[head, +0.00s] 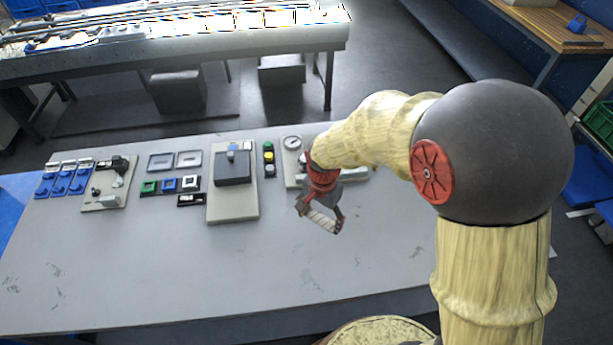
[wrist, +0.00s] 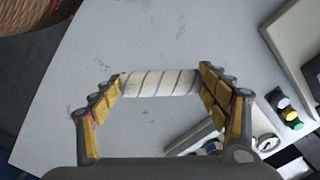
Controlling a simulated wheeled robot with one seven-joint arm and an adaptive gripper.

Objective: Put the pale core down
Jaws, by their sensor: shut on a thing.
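The pale core (wrist: 158,83) is a whitish cylinder with darker spiral lines. In the wrist view it lies crosswise between the two yellow-padded fingers of my gripper (wrist: 160,84), one finger at each end. In the head view my gripper (head: 321,218) is over the right half of the grey table (head: 190,290), with the pale core (head: 321,222) in its jaws. The core appears to be above the tabletop; its exact height is hard to tell.
Behind my gripper stand a panel with a round gauge (head: 292,143), a stack of coloured lights (head: 268,160) and a grey board with a dark box (head: 233,205). Blue parts (head: 62,180) and small frames (head: 172,185) lie farther left. The table's front and right are clear.

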